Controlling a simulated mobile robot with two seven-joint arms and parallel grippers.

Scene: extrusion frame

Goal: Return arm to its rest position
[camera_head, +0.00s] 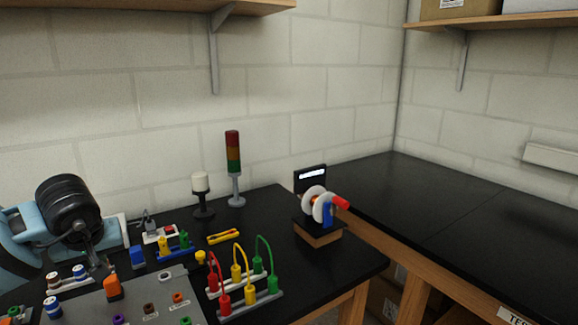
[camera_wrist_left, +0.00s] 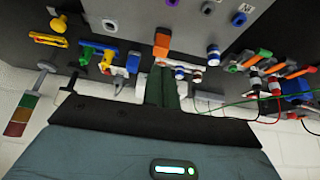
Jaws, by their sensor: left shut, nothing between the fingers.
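My left arm comes in at the left of the head view, light blue with a black ribbed section. Its gripper (camera_head: 100,268) points down over the rear left part of a grey panel (camera_head: 150,300). In the left wrist view the two dark green fingers (camera_wrist_left: 162,88) are together with nothing between them. The fingertips appear close to the panel parts, but I cannot tell whether they touch anything. My right gripper is not in view.
Red, yellow and green cables (camera_head: 237,270) arch up right of the panel. A signal tower (camera_head: 233,155), a white-topped lamp (camera_head: 200,185) and a reel device (camera_head: 318,208) stand on the black bench. A shelf (camera_head: 130,8) overhangs the back wall. The right bench (camera_head: 470,220) is clear.

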